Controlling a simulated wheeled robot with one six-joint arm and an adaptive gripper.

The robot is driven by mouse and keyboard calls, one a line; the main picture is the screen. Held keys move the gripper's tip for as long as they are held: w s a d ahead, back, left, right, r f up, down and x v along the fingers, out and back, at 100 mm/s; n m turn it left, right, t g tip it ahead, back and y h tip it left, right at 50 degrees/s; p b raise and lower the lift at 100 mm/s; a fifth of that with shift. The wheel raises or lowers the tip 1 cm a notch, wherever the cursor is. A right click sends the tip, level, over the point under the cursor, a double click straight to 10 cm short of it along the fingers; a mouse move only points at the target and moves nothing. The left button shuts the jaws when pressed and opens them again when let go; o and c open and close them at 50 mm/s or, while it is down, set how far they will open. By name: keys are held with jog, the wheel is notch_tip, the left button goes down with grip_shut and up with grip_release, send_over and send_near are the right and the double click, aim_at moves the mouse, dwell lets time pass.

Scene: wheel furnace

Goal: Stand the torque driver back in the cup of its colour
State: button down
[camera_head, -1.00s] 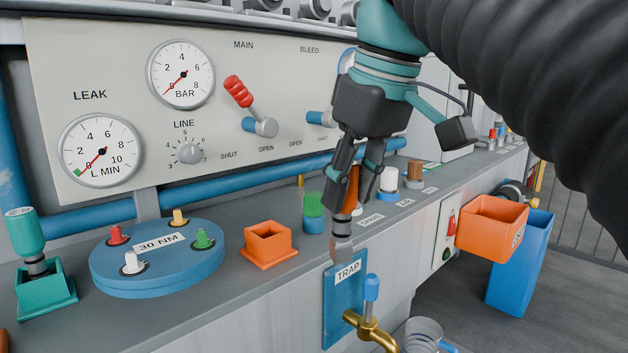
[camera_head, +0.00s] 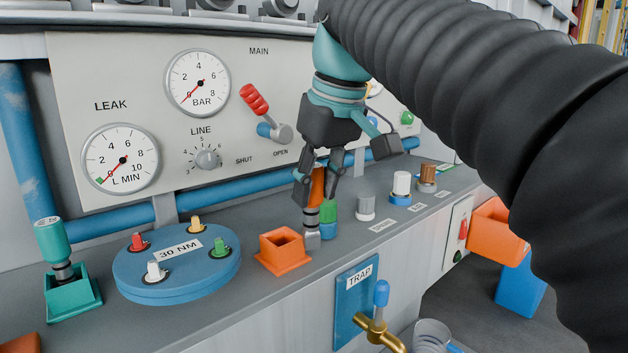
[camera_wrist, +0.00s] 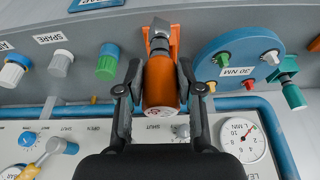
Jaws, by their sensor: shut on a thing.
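My gripper (camera_head: 317,188) is shut on the orange torque driver (camera_head: 317,187). The driver hangs upright, orange handle up and grey metal bit (camera_head: 312,238) down. The square orange cup (camera_head: 284,254) stands on the bench just left of the bit in the head view and looks empty. In the wrist view, the orange driver (camera_wrist: 161,84) lies between the fingers (camera_wrist: 160,88), and the orange cup (camera_wrist: 174,42) shows partly behind its bit. A teal driver (camera_head: 54,242) stands in a teal cup (camera_head: 75,298) at the far left.
A blue round 30 NM plate (camera_head: 178,283) with coloured pegs is left of the orange cup. The gauge panel (camera_head: 220,110) rises behind the bench.

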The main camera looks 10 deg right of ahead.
jog(key=w+a+f+b, duration=0.3)
jog(key=w+a+f, duration=0.1)
jog(key=w, duration=0.2)
jog(key=shift+w+a+f, duration=0.2)
jog(key=shift+w, duration=0.05)
dwell(0.8)
jog(key=shift+f+b, duration=0.3)
jog(key=shift+f, duration=0.3)
dwell(0.6)
jog(key=shift+c, duration=0.5)
grip_release()
dwell(0.3)
